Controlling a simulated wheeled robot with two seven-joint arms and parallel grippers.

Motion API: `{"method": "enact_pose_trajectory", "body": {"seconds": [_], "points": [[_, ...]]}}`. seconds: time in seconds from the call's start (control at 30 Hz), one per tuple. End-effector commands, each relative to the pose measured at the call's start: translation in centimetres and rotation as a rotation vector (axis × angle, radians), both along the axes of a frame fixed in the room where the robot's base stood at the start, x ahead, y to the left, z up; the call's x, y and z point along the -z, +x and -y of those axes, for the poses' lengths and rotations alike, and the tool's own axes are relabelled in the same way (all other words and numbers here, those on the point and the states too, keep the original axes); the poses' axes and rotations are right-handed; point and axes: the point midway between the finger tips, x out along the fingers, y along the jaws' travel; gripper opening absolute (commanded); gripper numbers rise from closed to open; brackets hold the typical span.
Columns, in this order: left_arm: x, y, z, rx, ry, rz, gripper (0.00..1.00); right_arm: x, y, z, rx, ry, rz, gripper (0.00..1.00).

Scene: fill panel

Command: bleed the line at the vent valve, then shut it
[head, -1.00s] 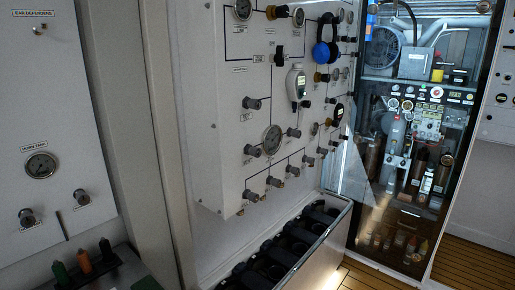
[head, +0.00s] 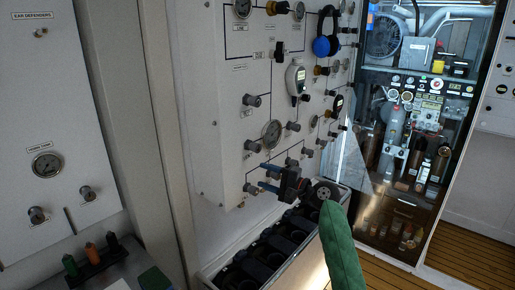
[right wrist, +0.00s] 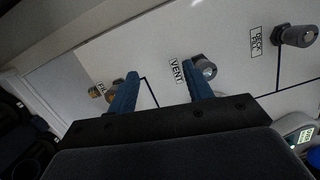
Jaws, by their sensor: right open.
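The vent valve is a grey knob (right wrist: 205,68) beside a label reading VENT in the right wrist view. In the head view I cannot single it out surely among the similar grey knobs low on the panel. My right gripper (head: 264,177) is open and empty, in front of the panel's lower left part. In the right wrist view its two blue fingers (right wrist: 160,72) point at the panel. One finger overlaps the VENT knob's near edge, and the knob is not centred between the fingers. I cannot tell whether they touch. My left gripper is not in view.
The white panel (head: 215,95) carries several knobs and gauges, including a round gauge (head: 272,133) and a white digital gauge (head: 294,78). Blue ear defenders (head: 322,46) hang on it. A metal-edged bin (head: 222,270) with dark compartments stands below. Another labelled knob (right wrist: 295,36) neighbours VENT.

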Motion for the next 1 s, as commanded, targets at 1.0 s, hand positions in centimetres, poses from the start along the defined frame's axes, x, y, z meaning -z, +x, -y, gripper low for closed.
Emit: {"method": "enact_pose_trajectory", "body": {"seconds": [1.0], "points": [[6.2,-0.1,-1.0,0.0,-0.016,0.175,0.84,-5.3,4.9,0.1,-0.13,0.887,-0.753,0.51]]}}
